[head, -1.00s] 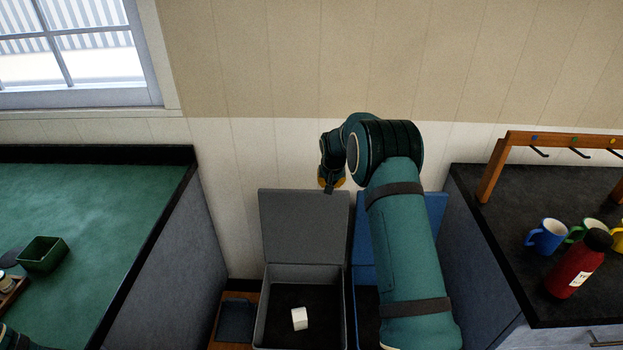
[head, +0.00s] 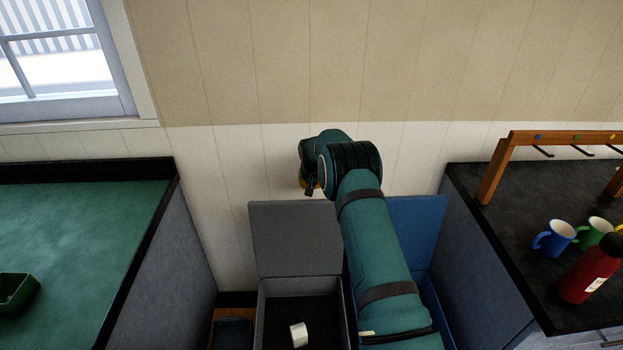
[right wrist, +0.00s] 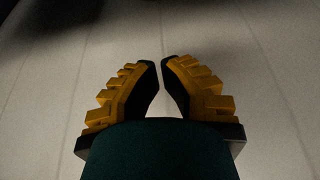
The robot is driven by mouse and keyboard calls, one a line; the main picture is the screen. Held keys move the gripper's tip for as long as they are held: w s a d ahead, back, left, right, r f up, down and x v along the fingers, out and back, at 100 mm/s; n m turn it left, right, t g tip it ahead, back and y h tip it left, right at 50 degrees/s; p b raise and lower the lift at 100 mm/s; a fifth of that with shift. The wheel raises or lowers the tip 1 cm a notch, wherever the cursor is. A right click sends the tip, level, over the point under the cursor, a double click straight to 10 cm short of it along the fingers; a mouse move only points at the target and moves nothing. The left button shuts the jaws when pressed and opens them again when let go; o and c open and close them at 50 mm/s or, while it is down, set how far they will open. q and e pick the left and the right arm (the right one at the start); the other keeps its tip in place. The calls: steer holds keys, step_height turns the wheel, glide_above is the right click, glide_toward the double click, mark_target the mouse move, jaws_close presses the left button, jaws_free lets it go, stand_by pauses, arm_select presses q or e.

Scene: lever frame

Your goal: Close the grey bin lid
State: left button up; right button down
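The grey bin lid (head: 295,240) stands open and upright at the back of the grey bin (head: 261,318), against the pale wall. A white block (head: 299,334) lies inside the bin. My right arm reaches past the bin's right side. My right gripper (head: 307,190) is just above the lid's top edge in the head view; whether it is behind or over the lid is unclear. In the right wrist view its yellow and black fingers (right wrist: 160,64) have their tips almost together, with nothing between them. My left gripper is out of view.
A blue bin with an open blue lid (head: 418,225) stands to the right, partly hidden by my arm. A green-topped counter (head: 80,240) is left; a dark counter (head: 490,215) with mugs, a red bottle (head: 590,270) and a wooden rack is right.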

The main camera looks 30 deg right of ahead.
steer(key=shift+s+a+f, duration=0.45)
steer(key=shift+s+f, duration=0.1)
steer(key=shift+s, duration=0.15)
steer(key=shift+s+a+f, duration=0.4)
steer(key=shift+s+f, duration=0.15)
steer(key=shift+s, duration=0.1)
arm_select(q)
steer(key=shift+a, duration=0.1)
